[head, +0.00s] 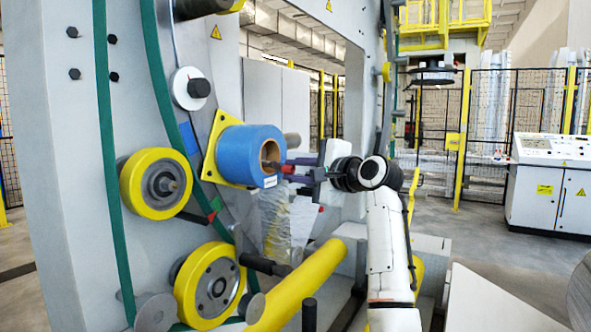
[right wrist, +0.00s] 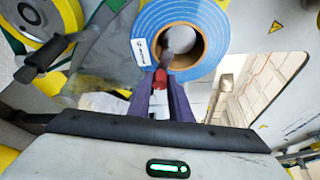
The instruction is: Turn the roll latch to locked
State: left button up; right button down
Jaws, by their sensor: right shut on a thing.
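The blue roll (head: 240,152) is mounted on the machine beside a yellow plate, its brown core facing my right arm. In the right wrist view the roll (right wrist: 210,18) has a white label, and a grey spindle (right wrist: 178,40) shows inside its core. The red roll latch (head: 287,169) is at the core's mouth; it also shows in the right wrist view (right wrist: 159,80). My right gripper (head: 296,169) is shut on the latch, its two dark purple fingers (right wrist: 161,92) on either side. The latch's exact turn is hard to read. My left gripper is not in view.
Yellow rollers (head: 130,185) stand left of and below the roll. A clear film (head: 276,222) hangs under it. A yellow tube (head: 300,282) runs below my right arm. A control console (head: 550,185) stands at the far right, near the fence.

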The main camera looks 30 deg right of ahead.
jog(key=shift+a+f+m, duration=0.15)
jog(key=shift+f+m, duration=0.1)
jog(key=shift+m, duration=0.05)
dwell(0.4)
jog(key=c, duration=1.6)
grip_release()
jog(key=shift+r, duration=0.15)
jog(key=shift+s, duration=0.2)
jog(key=s, duration=0.3)
jog(key=s+d+r+b, duration=0.1)
jog(key=s, duration=0.2)
jog(key=s+b, duration=0.1)
jog(key=s, duration=0.2)
jog(key=shift+s+d+r, duration=0.15)
jog(key=shift+s+d, duration=0.2)
